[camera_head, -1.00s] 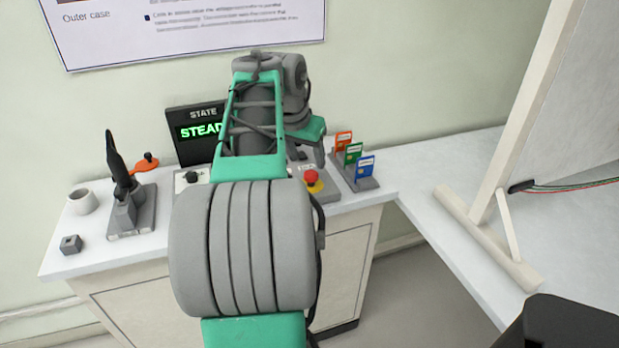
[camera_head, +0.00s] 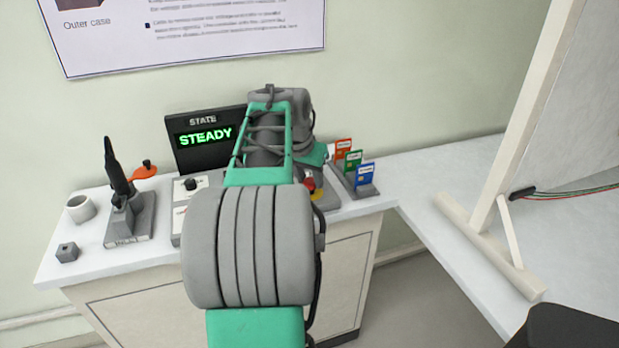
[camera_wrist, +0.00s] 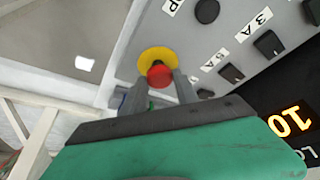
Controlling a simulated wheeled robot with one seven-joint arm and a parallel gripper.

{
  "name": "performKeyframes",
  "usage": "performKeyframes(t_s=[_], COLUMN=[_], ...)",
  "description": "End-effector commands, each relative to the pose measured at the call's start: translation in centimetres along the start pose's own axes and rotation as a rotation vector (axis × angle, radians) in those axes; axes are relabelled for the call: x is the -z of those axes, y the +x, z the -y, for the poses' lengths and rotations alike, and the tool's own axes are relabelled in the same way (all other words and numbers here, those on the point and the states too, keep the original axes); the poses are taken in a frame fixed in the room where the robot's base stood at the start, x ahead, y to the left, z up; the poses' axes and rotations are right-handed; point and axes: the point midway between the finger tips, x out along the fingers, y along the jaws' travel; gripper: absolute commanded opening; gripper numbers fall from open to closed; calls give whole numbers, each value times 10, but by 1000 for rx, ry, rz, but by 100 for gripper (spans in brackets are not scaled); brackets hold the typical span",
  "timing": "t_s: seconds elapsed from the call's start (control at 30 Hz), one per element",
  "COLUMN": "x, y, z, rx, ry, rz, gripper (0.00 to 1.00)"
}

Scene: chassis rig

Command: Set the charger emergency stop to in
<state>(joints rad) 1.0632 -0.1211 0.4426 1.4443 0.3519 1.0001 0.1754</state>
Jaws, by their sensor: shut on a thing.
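The charger emergency stop is a red mushroom button on a yellow round base. In the wrist view the red button (camera_wrist: 159,76) sits between my two grey fingertips, with the yellow base (camera_wrist: 157,57) just beyond it. My gripper (camera_wrist: 162,88) is shut on the red button. In the head view the emergency stop (camera_head: 310,184) shows only partly beside my arm, on the right part of the panel, and my fingertips are hidden. I cannot tell from these frames whether the button is in or out.
A screen reading STEADY (camera_head: 205,138) stands at the back of the counter. A rack with coloured cards (camera_head: 365,174) is close to the right of the stop. A dark handheld tool in a stand (camera_head: 120,188) and a mug (camera_head: 80,208) are at the left. Black knobs (camera_wrist: 268,43) are near my gripper.

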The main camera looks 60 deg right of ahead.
Motion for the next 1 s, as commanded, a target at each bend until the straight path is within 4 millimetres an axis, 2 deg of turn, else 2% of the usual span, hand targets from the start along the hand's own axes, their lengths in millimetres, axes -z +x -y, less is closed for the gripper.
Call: performKeyframes(t_s=[0.03,0.33,1.0], x=[0,0,0], y=[0,0,0], z=[0,0,0], rx=[0,0,0], ry=[0,0,0], rz=[0,0,0], gripper=[23,0,0])
